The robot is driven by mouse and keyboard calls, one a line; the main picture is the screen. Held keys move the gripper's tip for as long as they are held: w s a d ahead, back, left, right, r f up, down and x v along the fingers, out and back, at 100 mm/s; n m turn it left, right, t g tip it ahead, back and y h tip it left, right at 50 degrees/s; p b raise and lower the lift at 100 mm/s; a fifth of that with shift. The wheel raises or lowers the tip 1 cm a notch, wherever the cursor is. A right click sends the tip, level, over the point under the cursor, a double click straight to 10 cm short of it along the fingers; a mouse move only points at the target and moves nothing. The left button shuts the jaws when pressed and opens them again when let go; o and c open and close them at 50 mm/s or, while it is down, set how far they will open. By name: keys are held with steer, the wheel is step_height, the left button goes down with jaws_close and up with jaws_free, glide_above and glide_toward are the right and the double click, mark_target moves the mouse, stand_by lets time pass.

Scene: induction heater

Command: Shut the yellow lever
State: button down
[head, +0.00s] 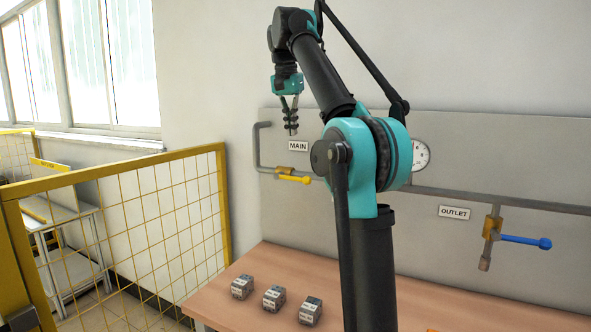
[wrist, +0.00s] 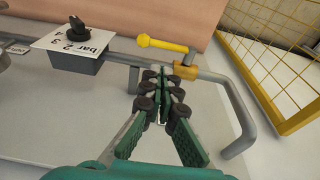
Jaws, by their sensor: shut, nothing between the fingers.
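The yellow lever (head: 294,179) is on a brass valve on the pipe under the MAIN sign, on the wall panel. It lies roughly along the pipe, its knobbed end to the right. In the wrist view the lever (wrist: 160,43) shows beyond my fingers, pointing left from the valve body (wrist: 186,68). My gripper (head: 291,128) hangs above the valve, pointing down, fingers together and empty. In the wrist view my gripper (wrist: 164,85) appears just short of the lever; I see no clear contact.
A blue lever (head: 525,241) is by the OUTLET sign (head: 454,212). A black knob (wrist: 77,27) on a grey box is left of the yellow lever in the wrist view. Several small boxes (head: 274,298) stand on the table (head: 232,309). A yellow mesh fence (head: 165,222) is at left.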

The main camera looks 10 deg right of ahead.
mark_target(299, 179)
steer(key=f, duration=0.4)
steer(key=w+d+f, duration=0.1)
steer(key=f, duration=0.4)
steer(key=w+f, duration=0.1)
steer(key=f, duration=0.3)
steer(key=shift+d+f, duration=0.2)
steer(key=shift+d, duration=0.1)
steer(key=shift+s+d+f+t+y, duration=0.15)
steer(key=shift+f+t+y, duration=0.2)
steer(key=shift+t+y, duration=0.05)
steer(key=shift+s+d+f+t+y, duration=0.1)
steer(key=shift+d+f+t+y, duration=0.15)
steer(key=shift+f+y, duration=0.25)
steer(key=shift+s+d+f+m+t+y, duration=0.1)
steer(key=shift+f+m+t+y, duration=0.2)
steer(key=shift+f+t+y, duration=0.65)
steer(key=w+a+f+t+y, duration=0.2)
steer(key=a+f+t+y, duration=0.1)
steer(key=f, duration=0.4)
steer(key=shift+w+a+f+m+y, duration=0.3)
steer(key=shift+w+a+y, duration=0.15)
steer(key=shift+y, duration=0.3)
steer(key=shift+a, duration=0.1)
